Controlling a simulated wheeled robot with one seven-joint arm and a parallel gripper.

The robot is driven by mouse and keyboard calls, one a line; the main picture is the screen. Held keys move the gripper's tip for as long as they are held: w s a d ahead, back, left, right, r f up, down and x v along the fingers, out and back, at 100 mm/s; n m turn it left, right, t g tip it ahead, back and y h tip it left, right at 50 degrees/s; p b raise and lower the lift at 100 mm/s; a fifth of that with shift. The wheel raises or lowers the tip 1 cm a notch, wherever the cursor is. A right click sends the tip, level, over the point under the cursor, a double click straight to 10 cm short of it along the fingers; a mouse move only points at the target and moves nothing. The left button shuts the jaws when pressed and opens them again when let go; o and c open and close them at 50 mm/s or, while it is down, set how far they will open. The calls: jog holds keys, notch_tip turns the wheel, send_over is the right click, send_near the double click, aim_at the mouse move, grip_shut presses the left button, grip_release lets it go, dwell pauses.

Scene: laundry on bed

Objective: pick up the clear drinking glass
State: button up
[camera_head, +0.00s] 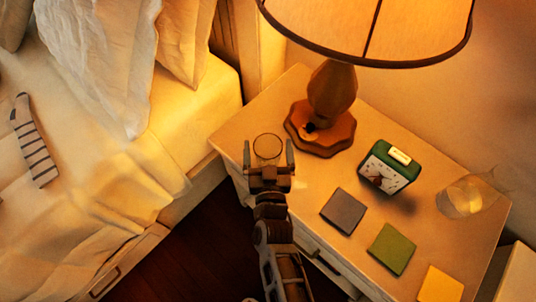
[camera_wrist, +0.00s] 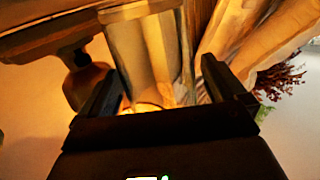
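A clear drinking glass (camera_head: 267,147) stands on the nightstand (camera_head: 320,95), left of the lamp base, with its round rim showing in the head view. My gripper (camera_head: 268,153) is open, with one finger on each side of the glass in the picture. I cannot tell whether either finger touches it. In the wrist view my open gripper (camera_wrist: 155,82) shows both dark fingers apart, and a curved bright rim, seemingly the glass (camera_wrist: 147,106), shows low between them. The lower part of the glass is hidden.
A lamp (camera_head: 333,92) stands close right of the glass, its shade overhanging. The bed (camera_head: 75,185) with a striped sock (camera_head: 33,142) is left.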

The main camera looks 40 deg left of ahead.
jog(key=c, duration=1)
jog(key=shift+c, duration=0.3)
jog(key=shift+r, duration=0.2)
